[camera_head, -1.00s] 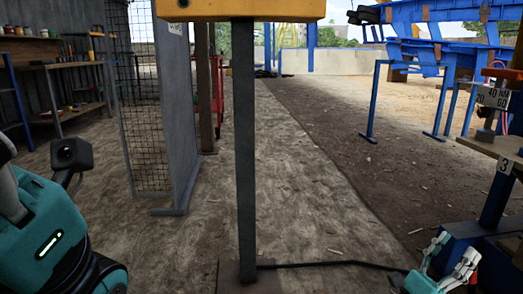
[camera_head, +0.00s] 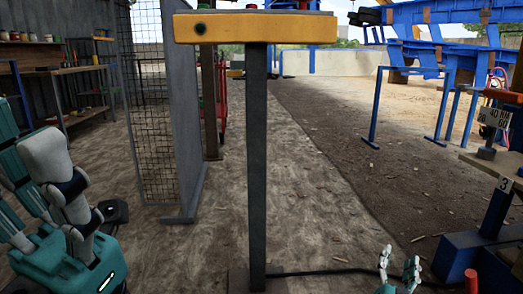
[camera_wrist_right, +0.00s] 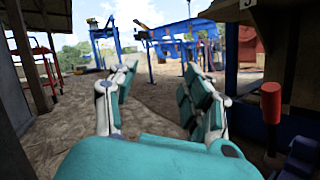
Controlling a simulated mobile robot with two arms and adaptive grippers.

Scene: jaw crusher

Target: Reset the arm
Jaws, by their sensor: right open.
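My right gripper (camera_head: 399,256) is low at the right of the head view, teal and white, with its fingers apart and nothing between them. In the right wrist view its fingers (camera_wrist_right: 158,75) stand apart, with open ground beyond. My left gripper (camera_head: 50,200) is large and close at the left edge of the head view. Its teal pads and white finger links overlap and are partly cut off, so its opening is unclear. No held object shows there.
A yellow control box (camera_head: 255,28) on a dark post (camera_head: 256,160) stands ahead. A mesh panel (camera_head: 150,110) and shelves (camera_head: 70,85) are left. A red handle (camera_wrist_right: 271,100) is right of my right gripper. A bench (camera_head: 490,165) and blue frames stand right.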

